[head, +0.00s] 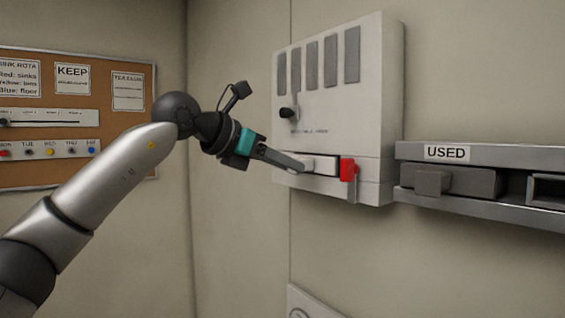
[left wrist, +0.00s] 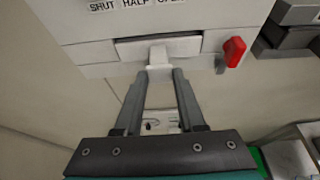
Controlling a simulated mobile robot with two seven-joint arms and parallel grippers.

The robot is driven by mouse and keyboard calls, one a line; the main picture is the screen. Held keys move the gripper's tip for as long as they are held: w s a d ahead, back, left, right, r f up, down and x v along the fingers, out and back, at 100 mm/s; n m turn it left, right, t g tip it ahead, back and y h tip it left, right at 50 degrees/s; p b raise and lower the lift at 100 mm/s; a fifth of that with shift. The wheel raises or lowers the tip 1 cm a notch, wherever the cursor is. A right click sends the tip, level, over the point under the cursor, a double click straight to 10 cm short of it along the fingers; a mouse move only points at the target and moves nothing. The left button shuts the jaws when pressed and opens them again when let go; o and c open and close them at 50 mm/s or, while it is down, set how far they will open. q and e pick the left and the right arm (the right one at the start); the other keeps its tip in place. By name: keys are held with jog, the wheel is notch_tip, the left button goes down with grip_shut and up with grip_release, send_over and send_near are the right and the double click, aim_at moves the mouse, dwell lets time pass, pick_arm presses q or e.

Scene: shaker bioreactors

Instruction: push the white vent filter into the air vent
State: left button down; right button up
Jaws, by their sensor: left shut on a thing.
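The air vent (head: 383,110) is a white wall box with grey slats at the right of centre in the head view. The white vent filter (head: 321,161) is in the slot low on its front. In the left wrist view the filter's front (left wrist: 188,46) lies between two white panels, with a dark gap along its top edge. How far in it sits is hard to tell. My left gripper (head: 301,168) is shut on the filter's pale grip tab (left wrist: 158,56), with the fingertips at either side of it. The fingers partly hide the tab. My right gripper is out of view.
A red catch (head: 348,170) hangs right beside the slot. A black knob (head: 288,113) sticks out above it. A grey rack (head: 415,152) labelled USED, holding a grey block (head: 470,182), is close on the right. A corkboard (head: 100,115) hangs on the left wall.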

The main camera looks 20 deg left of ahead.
pick_arm(q)
jog(key=shift+c, duration=2.1)
grip_release()
jog(key=b+v, duration=0.3)
jog(key=v, duration=1.2)
jog(key=shift+a+r, duration=0.1)
